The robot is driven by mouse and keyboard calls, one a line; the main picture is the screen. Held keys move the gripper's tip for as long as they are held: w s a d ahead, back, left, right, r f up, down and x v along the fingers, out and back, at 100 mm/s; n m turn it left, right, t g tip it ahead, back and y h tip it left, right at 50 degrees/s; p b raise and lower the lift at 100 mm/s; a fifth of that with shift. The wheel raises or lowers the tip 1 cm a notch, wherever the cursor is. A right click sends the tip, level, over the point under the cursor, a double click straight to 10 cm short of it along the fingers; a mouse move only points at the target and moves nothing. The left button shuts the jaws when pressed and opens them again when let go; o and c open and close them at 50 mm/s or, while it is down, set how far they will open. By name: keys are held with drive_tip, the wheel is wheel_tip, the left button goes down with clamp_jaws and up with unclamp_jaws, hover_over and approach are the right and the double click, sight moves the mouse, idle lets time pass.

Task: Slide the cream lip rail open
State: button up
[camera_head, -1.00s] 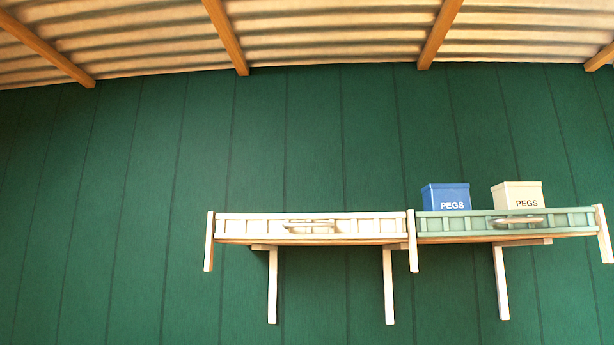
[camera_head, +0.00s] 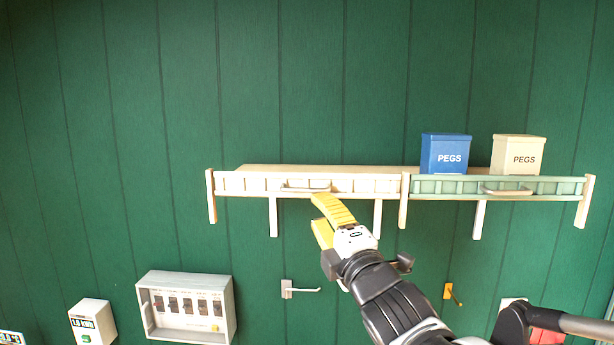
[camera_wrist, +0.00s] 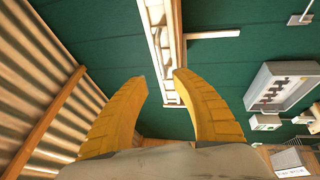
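The cream lip rail (camera_head: 235,184) runs along the front of the left half of a wall shelf. It has a bar handle (camera_head: 306,186) near its middle. My gripper (camera_head: 319,210) is just below the handle, with its yellow fingers pointing up at the rail. In the wrist view my gripper (camera_wrist: 160,75) is open, with a clear gap between the fingertips. The cream rail (camera_wrist: 154,40) shows beyond and between them. Nothing is held. Whether a fingertip touches the handle cannot be told.
A green lip rail (camera_head: 440,187) with its own handle adjoins on the right. A blue PEGS box (camera_head: 444,154) and a cream PEGS box (camera_head: 517,155) stand behind it. Below are a switch panel (camera_head: 187,306) and a wall hook (camera_head: 288,289). The wall above is clear.

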sight(305, 192)
drive_tip(key=p+x, duration=0.2)
drive_tip(key=x, duration=0.8)
drive_tip(key=shift+w+f, duration=0.1)
drive_tip(key=shift+f, duration=0.05)
clamp_jaws()
